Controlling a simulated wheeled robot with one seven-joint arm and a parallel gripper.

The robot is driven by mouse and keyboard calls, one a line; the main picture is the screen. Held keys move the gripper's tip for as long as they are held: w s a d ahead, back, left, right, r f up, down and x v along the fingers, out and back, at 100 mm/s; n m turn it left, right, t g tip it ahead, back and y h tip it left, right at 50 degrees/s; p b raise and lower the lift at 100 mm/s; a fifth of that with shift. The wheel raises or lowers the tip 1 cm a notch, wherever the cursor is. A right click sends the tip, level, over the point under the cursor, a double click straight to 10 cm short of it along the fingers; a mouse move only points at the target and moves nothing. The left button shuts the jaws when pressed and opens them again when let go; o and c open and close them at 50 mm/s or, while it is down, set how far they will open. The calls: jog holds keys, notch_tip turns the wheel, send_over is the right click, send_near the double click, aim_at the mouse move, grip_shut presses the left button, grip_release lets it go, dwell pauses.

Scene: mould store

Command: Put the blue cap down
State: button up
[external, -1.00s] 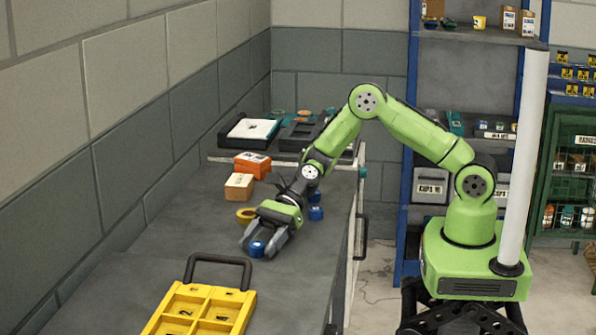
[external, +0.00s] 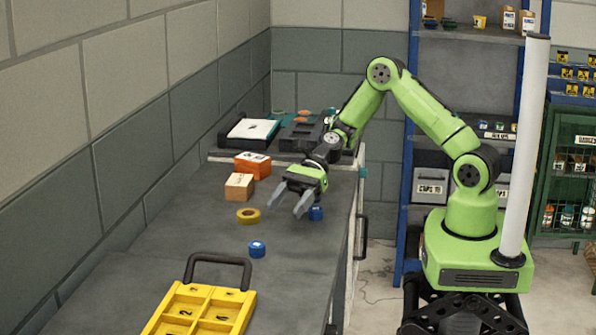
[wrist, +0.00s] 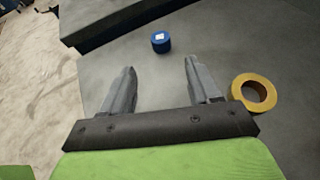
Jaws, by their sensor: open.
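The blue cap (external: 257,249) stands upright on the grey bench, between the yellow ring and the yellow tray, with a pale label on top. It also shows in the wrist view (wrist: 160,42), ahead of the fingertips. My gripper (external: 288,206) is open and empty above the bench, behind and to the right of the cap and apart from it. Its two spread fingers show in the wrist view (wrist: 160,68). A second blue item (external: 316,213) stands just right of my gripper, partly hidden by it.
A yellow ring (external: 248,216) lies left of my gripper. A wooden block (external: 239,187) and an orange box (external: 252,165) stand further back. A yellow compartment tray (external: 247,308) with a black handle (external: 218,259) is at the front. Bench around the cap is clear.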

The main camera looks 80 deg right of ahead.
jog(key=s+d+r+n+h, duration=0.3)
jog(key=s+r+n+h, duration=0.1)
jog(key=s+n, duration=0.3)
jog(key=s+d+r+n+h, duration=0.4)
jog(key=s+n, duration=0.4)
jog(key=s, duration=0.3)
jog(key=s+d+r+n+h, duration=0.4)
jog(key=s+r+n, duration=0.2)
jog(key=s, duration=0.4)
jog(key=shift+d+n, duration=0.2)
jog(key=shift+n, duration=0.5)
notch_tip(320, 180, up, 5)
jog(key=p, duration=0.5)
jog(key=shift+o, duration=0.6)
